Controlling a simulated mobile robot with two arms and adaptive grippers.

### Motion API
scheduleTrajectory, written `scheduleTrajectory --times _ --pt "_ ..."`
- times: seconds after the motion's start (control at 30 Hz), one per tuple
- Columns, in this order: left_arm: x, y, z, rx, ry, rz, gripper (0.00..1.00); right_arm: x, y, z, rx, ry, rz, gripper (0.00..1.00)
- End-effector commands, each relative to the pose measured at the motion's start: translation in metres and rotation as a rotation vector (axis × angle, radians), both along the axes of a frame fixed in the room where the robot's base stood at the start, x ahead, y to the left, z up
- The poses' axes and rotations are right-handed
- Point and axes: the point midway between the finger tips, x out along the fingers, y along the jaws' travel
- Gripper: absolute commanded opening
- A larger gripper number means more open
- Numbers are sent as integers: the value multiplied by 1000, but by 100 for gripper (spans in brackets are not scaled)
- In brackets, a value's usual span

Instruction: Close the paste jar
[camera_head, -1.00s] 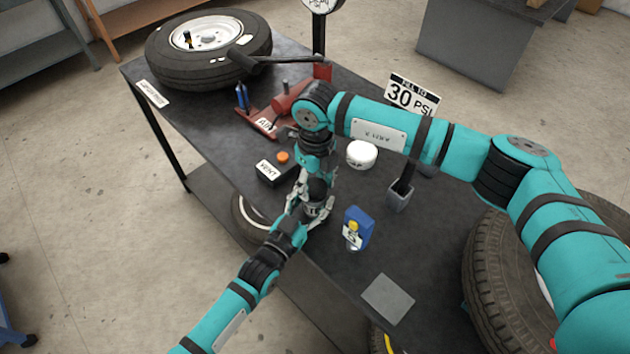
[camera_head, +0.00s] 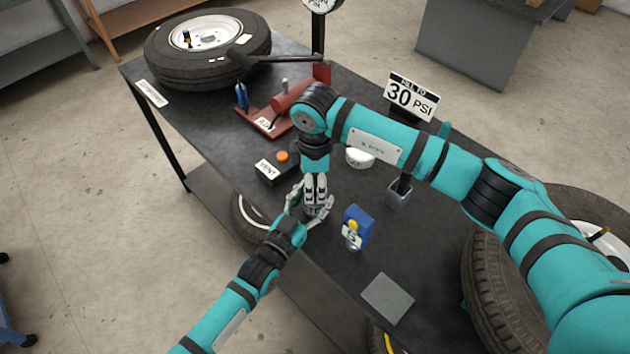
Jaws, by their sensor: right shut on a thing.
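My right gripper (camera_head: 316,187) points down over the near left edge of the black bench. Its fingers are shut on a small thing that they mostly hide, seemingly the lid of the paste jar. My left gripper (camera_head: 307,208) reaches in from below left, with its fingers around the same spot, just under the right gripper's tips. The jar itself is hidden between the two grippers, and I cannot tell how the lid sits on it. Whether the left fingers are closed on the jar is also not clear.
A white round container (camera_head: 359,158) stands behind my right arm, partly covered. A black VENT box (camera_head: 275,170) with an orange button is to the left. A blue box (camera_head: 357,226) with a yellow-topped item, a grey pad (camera_head: 388,298) and a grey holder (camera_head: 398,197) are to the right.

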Motion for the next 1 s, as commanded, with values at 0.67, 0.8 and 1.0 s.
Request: scheduleTrajectory --times 0.67,0.8,1.0 --pt "-1 -1 -2 1 4 -2 0 -1 2 0 1 0 -765 40" --pt "-1 0 -2 1 4 -1 0 -1 0 -1 -3 0 -765 40" --pt "0 0 -1 1 3 1 0 -1 0 -1 -4 1 -764 63"
